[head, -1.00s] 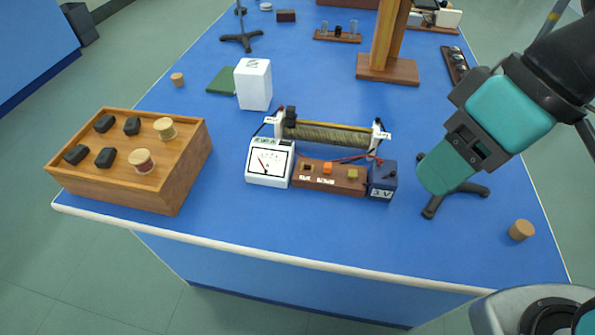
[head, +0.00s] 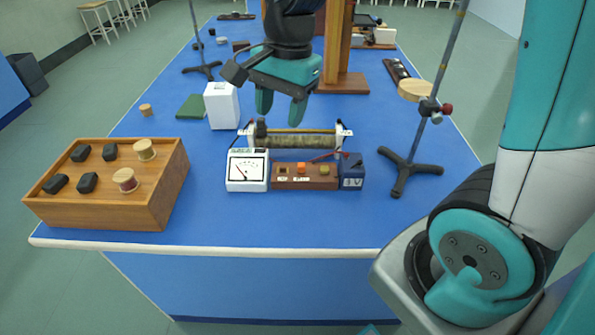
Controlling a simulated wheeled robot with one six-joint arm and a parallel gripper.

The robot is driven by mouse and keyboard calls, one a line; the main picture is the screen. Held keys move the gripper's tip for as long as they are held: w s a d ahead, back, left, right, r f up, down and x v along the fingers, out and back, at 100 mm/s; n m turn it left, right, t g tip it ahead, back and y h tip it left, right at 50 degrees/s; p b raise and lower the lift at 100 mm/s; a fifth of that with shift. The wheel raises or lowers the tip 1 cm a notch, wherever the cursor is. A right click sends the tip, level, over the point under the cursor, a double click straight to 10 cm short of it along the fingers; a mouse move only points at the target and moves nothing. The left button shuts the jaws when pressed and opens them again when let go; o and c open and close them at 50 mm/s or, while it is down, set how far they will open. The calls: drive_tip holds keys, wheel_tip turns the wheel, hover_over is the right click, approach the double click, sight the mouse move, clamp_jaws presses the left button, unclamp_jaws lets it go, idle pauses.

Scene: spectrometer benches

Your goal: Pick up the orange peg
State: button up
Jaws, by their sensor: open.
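The orange peg (head: 301,169) is a small block standing in the brown wooden peg board (head: 309,183), near its middle. A yellowish peg (head: 325,170) stands to its right in the same board, and a dark spot shows to its left. My gripper (head: 281,115) is open and empty, fingers pointing down. It is above and behind the board, over the coil rheostat (head: 290,140), apart from the orange peg. The peg is in plain view.
A white meter (head: 247,172) adjoins the board on the left, and a dark blue 3V battery box (head: 351,172) on the right. A white box (head: 222,106) stands behind left. A wooden crate (head: 165,195) is at left. A stand (head: 411,170) is at right. The bench front is clear.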

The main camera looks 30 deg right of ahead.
drive_tip(key=w+d+f+m+h, duration=0.2)
drive_tip(key=w+d+f+m, duration=0.45)
drive_tip(key=m, duration=0.55)
hover_over(300, 164)
drive_tip(key=shift+m, duration=0.3)
drive_tip(key=f, duration=0.9)
drive_tip(key=shift+w+a+f, duration=0.15)
drive_tip(key=shift+a+f, duration=0.1)
drive_tip(key=shift+f, duration=0.1)
drive_tip(key=shift+d+f+p, duration=0.15)
drive_tip(key=shift+f+p, duration=0.1)
drive_tip(key=shift+f, duration=1.3)
drive_tip(key=shift+d+f+p, duration=0.1)
drive_tip(key=shift+f+p, duration=0.15)
drive_tip(key=shift+f, duration=1.25)
drive_tip(key=shift+c, duration=0.5)
clamp_jaws()
